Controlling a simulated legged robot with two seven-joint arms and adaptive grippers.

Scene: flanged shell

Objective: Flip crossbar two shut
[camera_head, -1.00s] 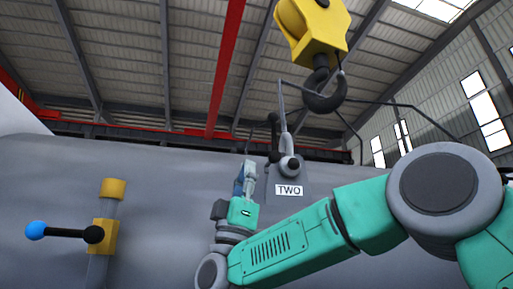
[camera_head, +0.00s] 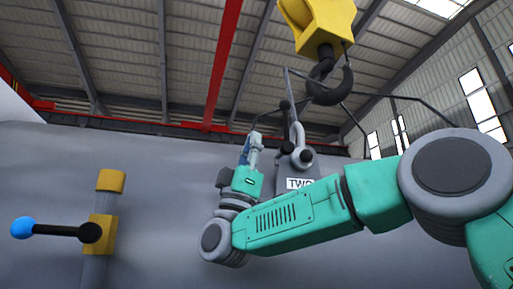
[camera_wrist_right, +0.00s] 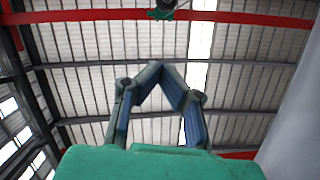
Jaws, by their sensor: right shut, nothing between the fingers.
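The grey plate with the label "TWO" (camera_head: 299,183) is on the large grey shell, partly hidden behind my right arm in the head view. Above the label is a fitting (camera_head: 302,157) with a grey upright bar (camera_head: 298,132) and a dark rod with black ends beside it. I cannot tell exactly how these parts join. My right gripper (camera_head: 252,140) points up just left of this fitting; whether it touches is unclear. In the right wrist view its fingers (camera_wrist_right: 160,68) meet at the tips, shut and empty. My left gripper is not in view.
A yellow crane block with a dark hook (camera_head: 328,85) hangs above the fitting. At left, a yellow-collared post (camera_head: 103,230) carries a black lever with a blue knob (camera_head: 22,228). Thin dark bars run along the shell's top. A red beam crosses the roof.

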